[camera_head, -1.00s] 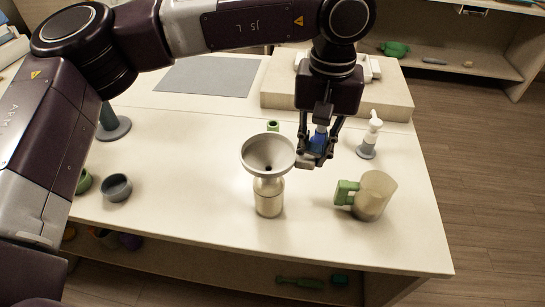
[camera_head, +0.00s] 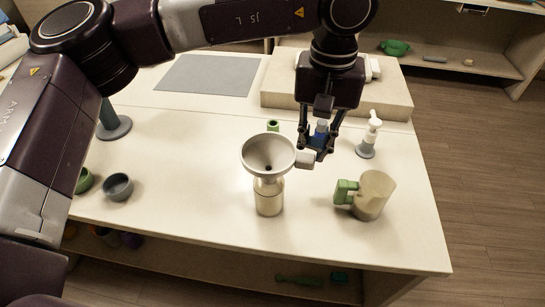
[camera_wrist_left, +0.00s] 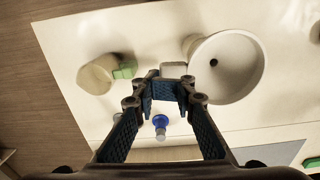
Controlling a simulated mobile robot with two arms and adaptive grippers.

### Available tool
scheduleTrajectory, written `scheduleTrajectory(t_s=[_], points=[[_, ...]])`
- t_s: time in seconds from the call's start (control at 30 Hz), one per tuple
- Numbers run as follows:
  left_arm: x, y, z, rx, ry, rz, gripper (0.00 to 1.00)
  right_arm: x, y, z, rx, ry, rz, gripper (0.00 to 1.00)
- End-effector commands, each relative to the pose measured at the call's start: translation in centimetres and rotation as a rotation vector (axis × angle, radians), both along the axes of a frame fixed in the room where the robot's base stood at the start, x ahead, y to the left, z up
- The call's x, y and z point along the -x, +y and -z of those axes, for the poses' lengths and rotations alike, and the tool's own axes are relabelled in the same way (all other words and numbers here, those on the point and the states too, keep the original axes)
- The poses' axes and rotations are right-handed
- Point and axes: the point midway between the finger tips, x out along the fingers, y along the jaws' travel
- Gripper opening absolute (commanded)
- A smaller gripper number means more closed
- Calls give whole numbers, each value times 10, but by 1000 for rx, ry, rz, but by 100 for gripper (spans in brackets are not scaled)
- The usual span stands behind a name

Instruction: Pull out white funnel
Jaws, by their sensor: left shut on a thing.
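The white funnel (camera_head: 268,148) sits upright in the mouth of a pale bottle (camera_head: 268,198) on the table, its spout hidden inside the neck. A small block-like handle (camera_head: 305,159) sticks out from the right of its rim. My left gripper (camera_head: 312,154) is just right of the funnel's bowl, shut on this handle. In the left wrist view the funnel (camera_wrist_left: 228,66) is at the upper right, and the handle (camera_wrist_left: 173,69) lies at the fingertips of my left gripper (camera_wrist_left: 170,80). My right gripper is not in view.
A pitcher with a green handle (camera_head: 372,196) stands right of the bottle. A white pump bottle (camera_head: 369,136) stands behind the pitcher. A blue-capped item (camera_wrist_left: 161,121) is close behind my fingers. A raised slab (camera_head: 385,100) is at the back.

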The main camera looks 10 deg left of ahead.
Motion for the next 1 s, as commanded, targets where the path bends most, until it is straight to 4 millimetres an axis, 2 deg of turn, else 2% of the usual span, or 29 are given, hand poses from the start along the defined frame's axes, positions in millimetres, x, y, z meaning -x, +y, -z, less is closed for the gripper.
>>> scheduleTrajectory(t_s=[0.43,0.47,0.7,1.0], points=[[0,0,-1,0,0,0,0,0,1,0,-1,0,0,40],[0,0,-1,0,0,0,10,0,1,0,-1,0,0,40],[0,0,-1,0,0,0,37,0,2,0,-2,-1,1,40],[0,0,-1,0,0,0,38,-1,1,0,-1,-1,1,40]])
